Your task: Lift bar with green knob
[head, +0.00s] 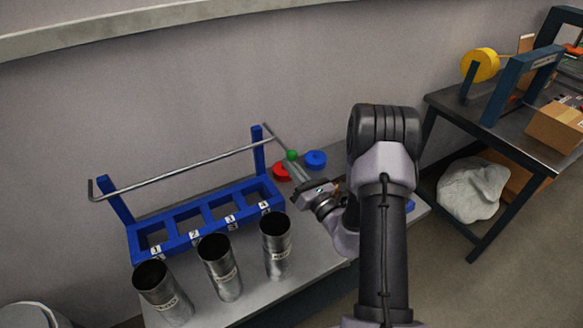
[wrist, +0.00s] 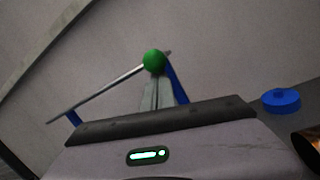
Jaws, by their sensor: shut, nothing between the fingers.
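The metal bar (head: 185,167) spans the two upright posts of a blue rack (head: 257,150). In the wrist view the green knob (wrist: 153,60) shows just beyond the tips of the shut fingers (wrist: 153,90). I cannot tell whether they touch it. The bar (wrist: 105,90) runs off to the lower left behind the knob there.
The rack has numbered slots. Several metal tubes (head: 220,268) stand on the grey table in front of it. A red cap (head: 281,172) and a blue cap (head: 315,159) lie beside my gripper. A dark workbench (head: 450,100) stands at the right; the wall is close behind.

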